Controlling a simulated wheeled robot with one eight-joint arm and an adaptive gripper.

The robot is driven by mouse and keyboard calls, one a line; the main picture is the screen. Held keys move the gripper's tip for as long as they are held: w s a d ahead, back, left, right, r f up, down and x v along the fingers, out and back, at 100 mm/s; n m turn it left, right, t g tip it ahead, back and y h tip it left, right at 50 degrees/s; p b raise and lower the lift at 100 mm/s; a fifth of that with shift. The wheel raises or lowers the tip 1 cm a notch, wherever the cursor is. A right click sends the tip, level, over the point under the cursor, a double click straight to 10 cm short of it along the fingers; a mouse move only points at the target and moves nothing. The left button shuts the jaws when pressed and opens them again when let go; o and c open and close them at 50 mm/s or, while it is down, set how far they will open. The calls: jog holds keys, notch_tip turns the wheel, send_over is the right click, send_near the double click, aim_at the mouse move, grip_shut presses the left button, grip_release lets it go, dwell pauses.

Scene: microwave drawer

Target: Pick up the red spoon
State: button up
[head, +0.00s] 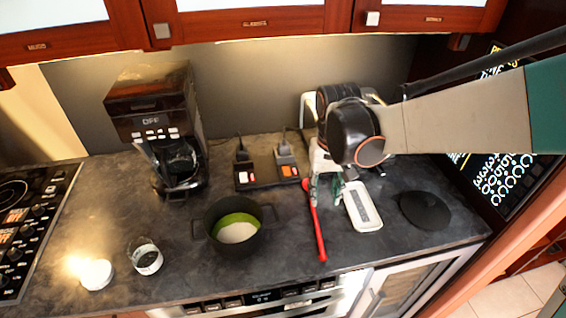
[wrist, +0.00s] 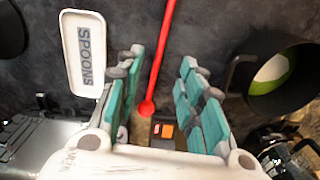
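The red spoon (head: 319,235) lies on the dark countertop, its long handle running toward the front edge in the head view. In the wrist view the red spoon (wrist: 160,60) shows between my two teal-padded fingers, with its round end low in the picture. In the wrist view my gripper (wrist: 161,62) is open, with fingers apart on either side of the spoon. I cannot tell how far the fingertips are above the counter.
A white spoon rest (head: 362,207) lies right of the spoon, and a black round lid (head: 425,210) lies farther right. A dark pot (head: 236,251) stands to the left. Power sockets (head: 268,171), a coffee maker (head: 160,125) and a glass (head: 146,258) also stand on the counter.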

jog(key=b, duration=0.3)
send_over(318, 227)
notch_tip(318, 227, down, 9)
jog(key=shift+d+r, duration=0.1)
jog(key=shift+d, duration=0.05)
jog(key=f+b, duration=0.1)
jog(key=f, duration=0.4)
jog(key=shift+a, duration=0.2)
jog(key=shift+c, duration=0.6)
grip_shut()
